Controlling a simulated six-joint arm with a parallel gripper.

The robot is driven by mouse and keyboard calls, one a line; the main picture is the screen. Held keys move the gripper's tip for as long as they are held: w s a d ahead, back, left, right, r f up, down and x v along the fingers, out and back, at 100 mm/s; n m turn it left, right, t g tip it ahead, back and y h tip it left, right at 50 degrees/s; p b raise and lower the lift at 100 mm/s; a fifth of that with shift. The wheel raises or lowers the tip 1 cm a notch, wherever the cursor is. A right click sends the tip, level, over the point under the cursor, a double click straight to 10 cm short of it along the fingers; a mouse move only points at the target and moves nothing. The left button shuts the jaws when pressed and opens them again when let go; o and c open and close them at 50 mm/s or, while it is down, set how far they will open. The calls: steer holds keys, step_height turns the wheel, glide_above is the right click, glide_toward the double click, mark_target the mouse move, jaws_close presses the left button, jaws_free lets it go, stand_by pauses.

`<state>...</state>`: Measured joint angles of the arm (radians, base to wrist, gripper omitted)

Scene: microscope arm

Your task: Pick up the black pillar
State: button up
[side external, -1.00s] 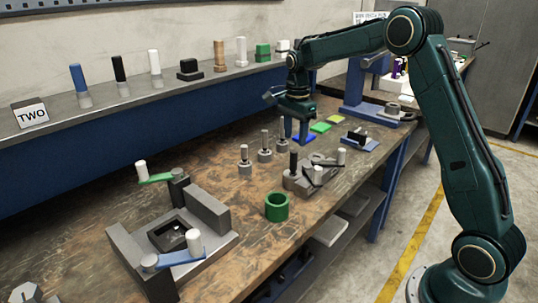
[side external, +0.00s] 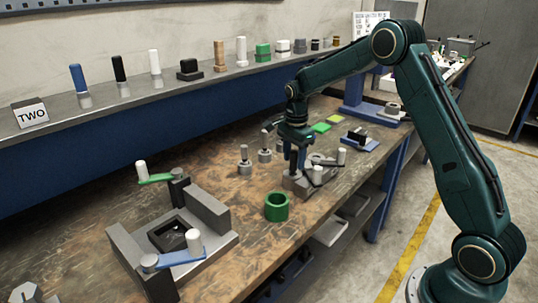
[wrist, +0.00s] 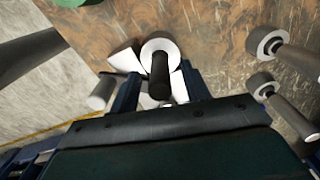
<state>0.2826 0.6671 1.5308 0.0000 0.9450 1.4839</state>
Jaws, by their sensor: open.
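A black pillar (wrist: 160,76) stands on a round pale base in the wrist view, between the two fingers of my gripper (wrist: 160,92). The fingers are open, one on each side of it, and I cannot tell whether either touches it. In the side view my gripper (side external: 296,156) is over the grey fixture (side external: 300,186) on the bench, and it largely hides the pillar there. Another black pillar (side external: 118,68) stands on the back shelf, well apart from my gripper.
Grey posts (side external: 245,160) stand just left of my gripper. A green ring (side external: 277,206) lies in front. A white-topped post (side external: 341,157) is close on the right. A clamp fixture (side external: 205,215) fills the left front. Bare bench lies between the clamp and posts.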

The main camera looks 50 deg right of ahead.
steer(key=shift+f, duration=1.05)
jaws_close()
